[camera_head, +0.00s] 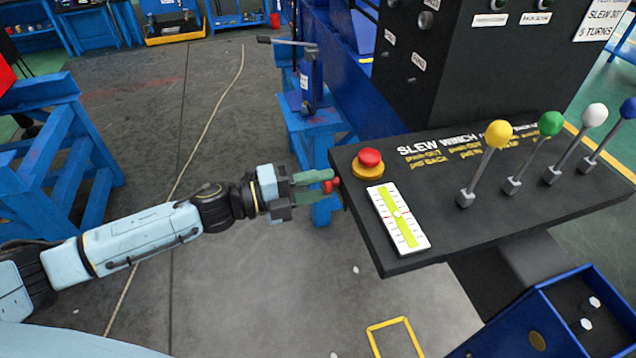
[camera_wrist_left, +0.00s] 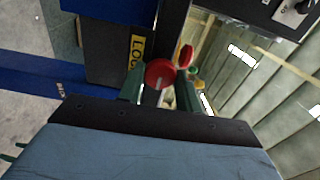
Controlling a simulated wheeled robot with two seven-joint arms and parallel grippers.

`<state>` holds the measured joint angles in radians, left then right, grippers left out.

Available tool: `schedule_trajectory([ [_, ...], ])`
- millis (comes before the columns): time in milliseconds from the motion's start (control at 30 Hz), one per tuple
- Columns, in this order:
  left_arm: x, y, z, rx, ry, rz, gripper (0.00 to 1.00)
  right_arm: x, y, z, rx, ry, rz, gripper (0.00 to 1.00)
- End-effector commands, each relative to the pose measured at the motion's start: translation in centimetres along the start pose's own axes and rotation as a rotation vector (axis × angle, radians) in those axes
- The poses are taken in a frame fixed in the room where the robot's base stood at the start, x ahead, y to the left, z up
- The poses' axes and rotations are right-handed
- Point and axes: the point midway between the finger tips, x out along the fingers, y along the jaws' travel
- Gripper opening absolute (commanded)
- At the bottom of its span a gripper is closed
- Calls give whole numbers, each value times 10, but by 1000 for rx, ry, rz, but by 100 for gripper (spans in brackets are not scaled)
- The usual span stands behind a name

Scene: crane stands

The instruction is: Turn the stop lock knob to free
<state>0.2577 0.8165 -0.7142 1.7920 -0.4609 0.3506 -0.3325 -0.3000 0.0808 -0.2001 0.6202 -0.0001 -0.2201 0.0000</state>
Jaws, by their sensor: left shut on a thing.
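The red knob (camera_wrist_left: 160,73) sits between the green fingertips of my left gripper (camera_wrist_left: 160,90) in the left wrist view. A yellow label with partly cut lettering, "LOC" (camera_wrist_left: 138,46), is beside it. In the head view my left gripper (camera_head: 322,181) reaches to the left edge of the black console, shut on the red knob (camera_head: 327,187), which is mostly hidden by the fingers. The knob's turn position cannot be read. My right gripper is not in view.
The console (camera_head: 465,222) carries a red mushroom button (camera_head: 369,159) on a yellow base, a level gauge (camera_head: 398,218) and several levers with coloured balls. A blue stand (camera_head: 309,140) is just behind my gripper. Blue trestles (camera_head: 60,150) stand at left.

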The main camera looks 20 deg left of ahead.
Motion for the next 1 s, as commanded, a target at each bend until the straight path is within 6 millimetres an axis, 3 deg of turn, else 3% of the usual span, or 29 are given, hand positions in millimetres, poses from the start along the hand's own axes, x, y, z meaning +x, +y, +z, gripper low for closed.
schedule_trajectory([
  [167, 0, 0, 0, -2, -1, -1, 12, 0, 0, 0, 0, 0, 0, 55],
  [200, 0, 0, 0, -2, -1, -1, 37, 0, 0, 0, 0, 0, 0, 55],
  [333, 0, 0, 0, -1, -1, -1, 54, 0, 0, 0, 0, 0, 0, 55],
  [700, -5, 1, 0, -1, -1, 1, 55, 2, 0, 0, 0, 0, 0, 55],
  [1000, -55, 5, -1, 0, -1, 5, 55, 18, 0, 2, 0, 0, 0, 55],
])
